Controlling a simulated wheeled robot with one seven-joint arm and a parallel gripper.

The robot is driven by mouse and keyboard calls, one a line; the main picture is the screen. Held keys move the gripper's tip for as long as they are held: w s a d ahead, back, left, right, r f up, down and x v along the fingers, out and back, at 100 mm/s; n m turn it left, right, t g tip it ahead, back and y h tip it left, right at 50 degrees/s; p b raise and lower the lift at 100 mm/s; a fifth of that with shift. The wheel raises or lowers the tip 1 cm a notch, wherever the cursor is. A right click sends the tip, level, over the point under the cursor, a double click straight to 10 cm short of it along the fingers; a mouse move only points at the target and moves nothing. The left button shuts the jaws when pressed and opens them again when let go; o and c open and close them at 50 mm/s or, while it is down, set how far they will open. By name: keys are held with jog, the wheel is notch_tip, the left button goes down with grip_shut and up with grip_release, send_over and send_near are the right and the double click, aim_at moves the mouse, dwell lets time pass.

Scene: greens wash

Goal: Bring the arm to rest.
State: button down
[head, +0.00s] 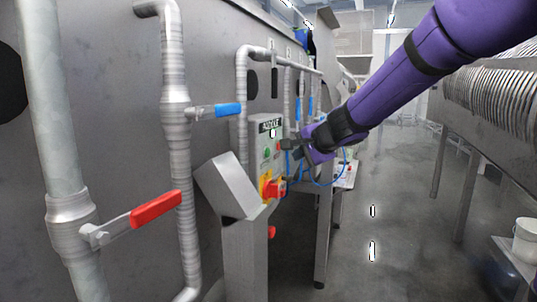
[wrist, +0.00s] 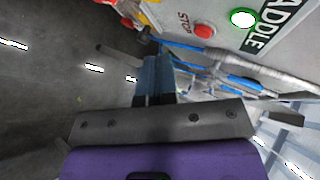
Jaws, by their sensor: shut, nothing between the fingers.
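My arm is purple and reaches in from the upper right in the head view. My gripper (head: 287,145) is shut and empty, close in front of the grey control panel (head: 256,150). In the wrist view the shut fingers of my gripper (wrist: 152,62) point toward the panel's lower part. Whether the fingertips touch the panel cannot be told. The panel has a label ending in "ADDLE" (wrist: 255,38), a lit green button (wrist: 243,18) and a red stop button (wrist: 204,31). A red and yellow switch (head: 270,187) sits lower on it.
Pipes run up the steel wall on the left, with a red valve lever (head: 155,208) and a blue valve lever (head: 228,110). A sloped steel box (head: 228,184) stands beside the panel. A white bucket (head: 525,240) is at the right. The floor (head: 385,220) between is clear.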

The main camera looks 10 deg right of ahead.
dwell(0.4)
jog(key=s+a+r+n+g+y, duration=0.15)
jog(key=s+n, duration=0.25)
jog(key=s, duration=0.5)
jog(key=s+r+n+g+h, duration=0.15)
jog(key=s+n, duration=0.25)
jog(key=s, duration=0.6)
jog(key=s+d+f+n+g+h, duration=0.1)
jog(key=s+d+f+n+h, duration=0.1)
jog(key=s, duration=0.6)
jog(key=s+d+f+n+g+h, duration=0.1)
jog(key=s+d+f+n+h, duration=0.1)
jog(key=s, duration=0.7)
jog(key=shift+s+d+f+n+g, duration=0.35)
jog(key=shift+d+f, duration=0.25)
jog(key=shift+d, duration=0.65)
jog(key=shift+w, duration=0.15)
